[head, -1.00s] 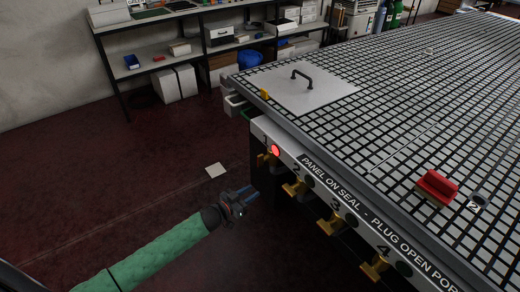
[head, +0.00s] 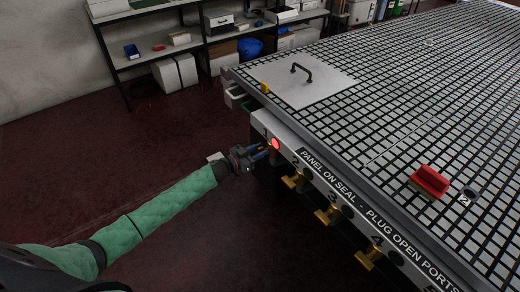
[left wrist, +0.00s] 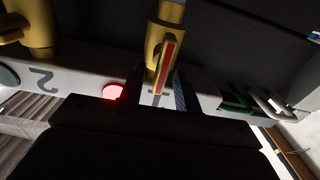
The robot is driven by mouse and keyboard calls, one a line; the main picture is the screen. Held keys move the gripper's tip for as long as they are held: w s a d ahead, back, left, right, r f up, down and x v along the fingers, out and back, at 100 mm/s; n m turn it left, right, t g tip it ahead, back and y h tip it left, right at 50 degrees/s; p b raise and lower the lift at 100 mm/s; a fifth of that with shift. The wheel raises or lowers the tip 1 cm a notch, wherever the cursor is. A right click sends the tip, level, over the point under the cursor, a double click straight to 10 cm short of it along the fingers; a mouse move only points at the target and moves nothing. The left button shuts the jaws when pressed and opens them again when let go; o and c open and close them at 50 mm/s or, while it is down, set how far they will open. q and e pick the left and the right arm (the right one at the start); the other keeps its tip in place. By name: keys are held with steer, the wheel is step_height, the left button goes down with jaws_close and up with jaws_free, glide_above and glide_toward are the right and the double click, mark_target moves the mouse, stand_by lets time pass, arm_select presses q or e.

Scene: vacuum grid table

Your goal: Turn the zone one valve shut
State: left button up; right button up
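The zone one valve is a brass valve with a red-striped lever (left wrist: 165,65) in the left wrist view, beside the glowing red lamp (left wrist: 113,92). In the head view my left gripper (head: 263,153) is at the table's front corner and largely hides this valve. The red lamp (head: 275,143) shows just right of the fingertips. In the left wrist view the lever lies between the fingers, with a bluish finger (left wrist: 179,92) close on its right. The fingers look apart, not clamped; contact cannot be made out. My right gripper is not in view.
More brass valves (head: 328,214) line the table's front edge to the right. The grid table (head: 400,110) carries a white panel (head: 318,88) with a black handle and a red block (head: 430,180). Shelves (head: 185,45) stand behind; the floor at left is clear.

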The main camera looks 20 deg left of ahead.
arm_select(q)
steer(key=shift+w+d, duration=0.25)
jaws_close()
